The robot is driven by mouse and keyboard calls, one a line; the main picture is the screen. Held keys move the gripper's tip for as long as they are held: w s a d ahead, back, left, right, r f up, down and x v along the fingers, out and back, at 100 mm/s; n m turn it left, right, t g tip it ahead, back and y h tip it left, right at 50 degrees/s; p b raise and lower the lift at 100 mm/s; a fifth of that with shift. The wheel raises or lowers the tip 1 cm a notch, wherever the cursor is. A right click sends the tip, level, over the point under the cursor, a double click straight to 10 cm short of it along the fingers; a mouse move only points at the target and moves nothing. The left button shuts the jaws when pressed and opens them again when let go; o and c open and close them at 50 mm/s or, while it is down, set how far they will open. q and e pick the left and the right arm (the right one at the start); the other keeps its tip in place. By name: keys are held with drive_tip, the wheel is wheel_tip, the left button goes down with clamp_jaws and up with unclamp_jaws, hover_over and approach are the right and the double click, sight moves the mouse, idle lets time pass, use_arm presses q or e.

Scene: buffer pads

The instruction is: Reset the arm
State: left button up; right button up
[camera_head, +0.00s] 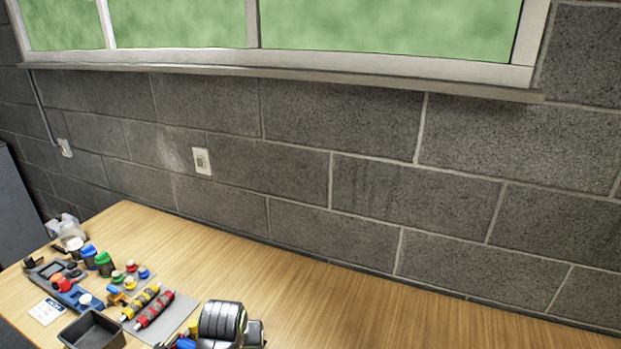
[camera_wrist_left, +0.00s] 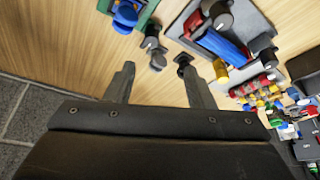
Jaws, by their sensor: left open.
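My left gripper (camera_wrist_left: 173,68) shows in the left wrist view, with its two dark fingers spread apart. Nothing is between the fingers. Wood tabletop lies beyond them, with small dark parts near the fingertips. My left gripper cannot be made out in the head view. My right gripper is in neither view.
The wooden table (camera_head: 310,300) holds a black bin (camera_head: 92,331), red and yellow cylinders on a grey plate (camera_head: 182,312), green- and blue-capped containers and a dark ribbed round object (camera_head: 222,320). The table's right side is clear. A block wall (camera_head: 300,170) stands behind.

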use_arm(q)
drive_tip(key=s+a+f, duration=0.2)
drive_tip(key=s+a, duration=0.2)
drive_tip(key=s, duration=0.3)
drive_tip(key=s+a+f, duration=0.3)
drive_tip(key=s+a, duration=0.2)
drive_tip(key=s, duration=0.2)
drive_tip(key=s+a+r+m+y, duration=0.1)
drive_tip(key=s+a, duration=0.1)
drive_tip(key=s, duration=0.6)
drive_tip(key=s+a+r, duration=0.1)
drive_tip(key=s+a, duration=0.1)
drive_tip(key=s, duration=0.5)
wheel_tip(320, 180, down, 27)
drive_tip(key=a+g+b, duration=0.1)
drive_tip(key=g+b, duration=0.1)
drive_tip(key=b, duration=0.1)
drive_tip(key=s+d+f+g+b, duration=0.1)
drive_tip(key=s+f+b, duration=0.1)
drive_tip(key=s+f, duration=1.3)
wheel_tip(320, 180, down, 4)
drive_tip(key=shift+r+h, duration=0.1)
drive_tip(key=shift+h, duration=0.3)
